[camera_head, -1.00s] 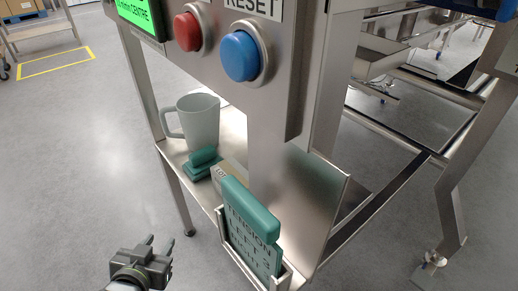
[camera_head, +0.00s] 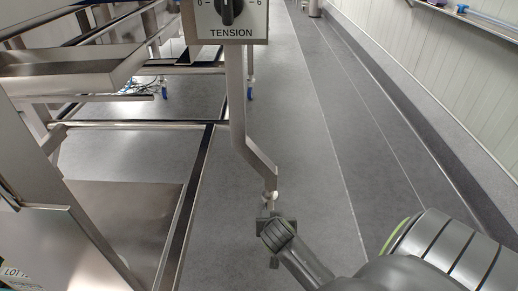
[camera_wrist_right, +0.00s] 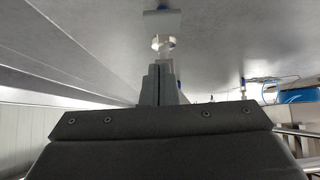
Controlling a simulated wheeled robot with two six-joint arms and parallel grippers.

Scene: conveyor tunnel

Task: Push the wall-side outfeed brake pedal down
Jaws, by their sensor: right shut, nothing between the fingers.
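My right gripper (camera_head: 268,212) reaches in from the lower right of the head view. Its fingers are shut with nothing between them. It is at the lower end of a bent metal leg (camera_head: 257,160) below the TENSION box (camera_head: 232,20); I cannot tell whether they touch. In the right wrist view the shut fingers (camera_wrist_right: 163,84) point at a pale foot fitting (camera_wrist_right: 163,43), with a grey plate (camera_wrist_right: 162,22) beyond it. I cannot make out a surely recognisable brake pedal in either view. My left gripper is out of view.
The steel conveyor frame (camera_head: 130,124) fills the left, with a sloping panel (camera_head: 60,250) in front. A wall (camera_head: 460,70) with a rail runs along the right. Grey floor (camera_head: 320,130) between the leg and wall is clear.

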